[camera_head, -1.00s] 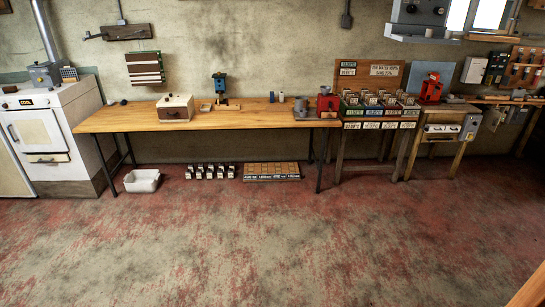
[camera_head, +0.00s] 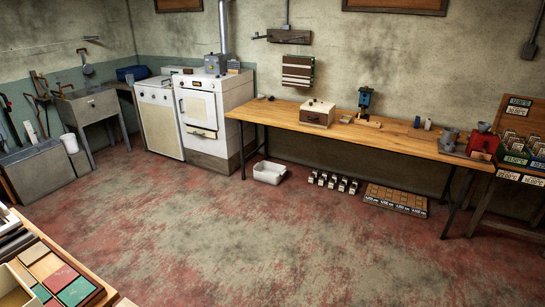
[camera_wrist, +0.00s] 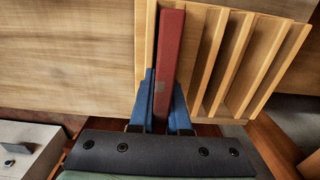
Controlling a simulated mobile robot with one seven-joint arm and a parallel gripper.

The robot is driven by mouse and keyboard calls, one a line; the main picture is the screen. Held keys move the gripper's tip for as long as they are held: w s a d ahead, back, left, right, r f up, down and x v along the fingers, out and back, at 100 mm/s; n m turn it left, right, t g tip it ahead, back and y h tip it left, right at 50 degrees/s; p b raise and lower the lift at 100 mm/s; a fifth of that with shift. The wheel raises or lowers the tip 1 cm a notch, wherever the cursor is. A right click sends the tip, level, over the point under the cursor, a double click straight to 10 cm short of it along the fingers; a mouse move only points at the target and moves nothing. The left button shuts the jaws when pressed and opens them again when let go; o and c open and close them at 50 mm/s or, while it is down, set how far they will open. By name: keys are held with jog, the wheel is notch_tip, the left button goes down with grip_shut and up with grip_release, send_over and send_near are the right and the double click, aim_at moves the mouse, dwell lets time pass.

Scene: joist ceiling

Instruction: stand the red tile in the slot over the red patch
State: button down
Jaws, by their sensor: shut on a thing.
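My gripper (camera_wrist: 165,98) has two blue fingers and is shut on a red tile (camera_wrist: 168,48) in the wrist view. The tile is seen edge-on and extends away between the fingers. A pale wooden rack (camera_wrist: 242,62) with several parallel slats and slots lies around and to the right of the tile. The tile lines up with the rack's leftmost gap; I cannot tell how deep it sits in it. I see no red patch by the slots; the tile and slats may hide it. My gripper is not in the head view.
In the head view, a bench corner at lower left carries flat coloured squares, one red (camera_head: 60,277), one green (camera_head: 77,291). The floor (camera_head: 215,235) is open.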

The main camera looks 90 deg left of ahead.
jog(key=shift+r, duration=0.1)
dwell(0.4)
notch_tip(320, 180, up, 6)
jog(key=p, duration=0.6)
jog(key=shift+w, duration=0.1)
dwell(0.3)
